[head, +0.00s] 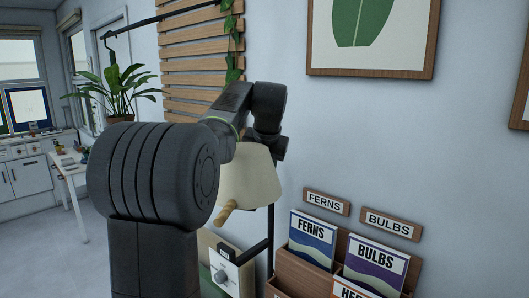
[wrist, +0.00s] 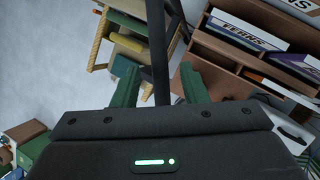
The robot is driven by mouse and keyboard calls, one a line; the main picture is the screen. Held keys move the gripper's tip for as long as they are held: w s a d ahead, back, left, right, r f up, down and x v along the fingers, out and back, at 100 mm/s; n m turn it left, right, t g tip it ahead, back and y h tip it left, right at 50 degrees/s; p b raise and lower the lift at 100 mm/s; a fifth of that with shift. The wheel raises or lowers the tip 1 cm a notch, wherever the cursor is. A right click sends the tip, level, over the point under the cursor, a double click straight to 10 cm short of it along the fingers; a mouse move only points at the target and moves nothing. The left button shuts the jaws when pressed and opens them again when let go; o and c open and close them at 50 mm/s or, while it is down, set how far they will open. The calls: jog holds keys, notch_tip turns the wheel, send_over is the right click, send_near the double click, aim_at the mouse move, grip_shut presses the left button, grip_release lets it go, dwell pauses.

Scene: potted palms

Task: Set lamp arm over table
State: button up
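A cream lampshade (head: 250,182) hangs beside my arm in the head view, with a short tan wooden handle (head: 227,212) at its lower edge. A thin black upright post (head: 270,235) shows behind and below the shade. In the wrist view a black bar (wrist: 157,40) runs down between the two green fingers of my gripper (wrist: 160,88). The fingers are apart, with clear gaps on both sides of the bar, so my gripper is open. My gripper is hidden in the head view. A white table (head: 68,163) stands far left; I cannot tell if it is the task's table.
A wooden rack (head: 290,268) with fern and bulb packets is on the right by the wall. Floor is clear at lower left.

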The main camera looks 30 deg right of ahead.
jog(key=v, duration=1.3)
